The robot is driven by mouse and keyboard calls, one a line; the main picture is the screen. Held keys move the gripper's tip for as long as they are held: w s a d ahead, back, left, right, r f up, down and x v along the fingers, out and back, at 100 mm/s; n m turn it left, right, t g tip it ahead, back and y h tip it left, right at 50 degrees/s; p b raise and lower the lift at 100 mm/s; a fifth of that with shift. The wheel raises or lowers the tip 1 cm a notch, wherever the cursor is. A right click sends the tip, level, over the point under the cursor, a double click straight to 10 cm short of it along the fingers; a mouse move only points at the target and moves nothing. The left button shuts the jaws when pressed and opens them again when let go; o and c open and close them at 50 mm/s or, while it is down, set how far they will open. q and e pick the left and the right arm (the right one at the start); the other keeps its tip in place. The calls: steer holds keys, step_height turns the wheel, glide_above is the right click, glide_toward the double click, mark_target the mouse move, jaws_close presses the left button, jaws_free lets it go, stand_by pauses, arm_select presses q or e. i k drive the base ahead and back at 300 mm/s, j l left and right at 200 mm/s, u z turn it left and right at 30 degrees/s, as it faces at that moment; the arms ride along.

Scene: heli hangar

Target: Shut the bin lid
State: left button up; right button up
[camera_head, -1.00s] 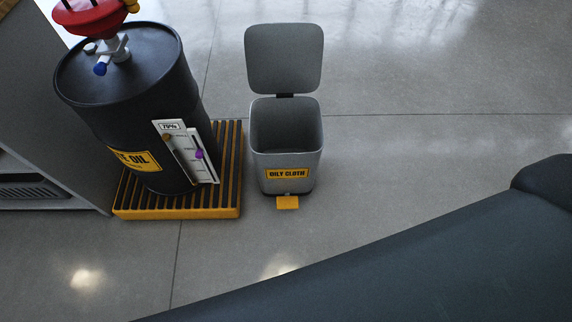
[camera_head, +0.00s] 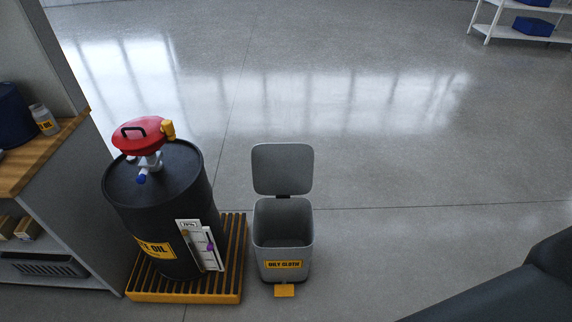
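A grey bin (camera_head: 283,247) with a yellow "OILY CLOTH" label stands upright on the floor, below the middle of the head view. Its grey lid (camera_head: 282,170) is open and stands up at the back of the bin, joined by a dark hinge. The inside looks empty as far as I can see. A yellow pedal (camera_head: 284,290) sticks out at the bin's front foot. Neither of my grippers is in view.
A black oil drum (camera_head: 153,222) with a red-topped funnel (camera_head: 139,134) stands left of the bin on a yellow slatted pallet (camera_head: 185,297). A wooden-topped bench (camera_head: 40,150) is at far left. White shelving (camera_head: 492,22) stands at far right back.

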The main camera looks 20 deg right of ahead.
mark_target(278, 168)
steer(key=z, duration=2.15)
steer(key=i+z, duration=0.25)
steer(key=z, duration=0.15)
steer(key=i+u, duration=0.2)
steer(key=i, duration=0.45)
steer(key=i+l+u, duration=0.15)
steer(key=i, duration=0.5)
steer(key=i+u, duration=0.5)
steer(key=i+l+u, duration=0.1)
steer(key=i+u, duration=0.7)
steer(key=i, duration=0.4)
steer(key=i+u, duration=0.3)
steer(key=i, duration=0.4)
steer(key=i+z, duration=0.1)
steer(key=i, duration=1.35)
steer(key=i+u, duration=0.2)
steer(key=i, duration=0.15)
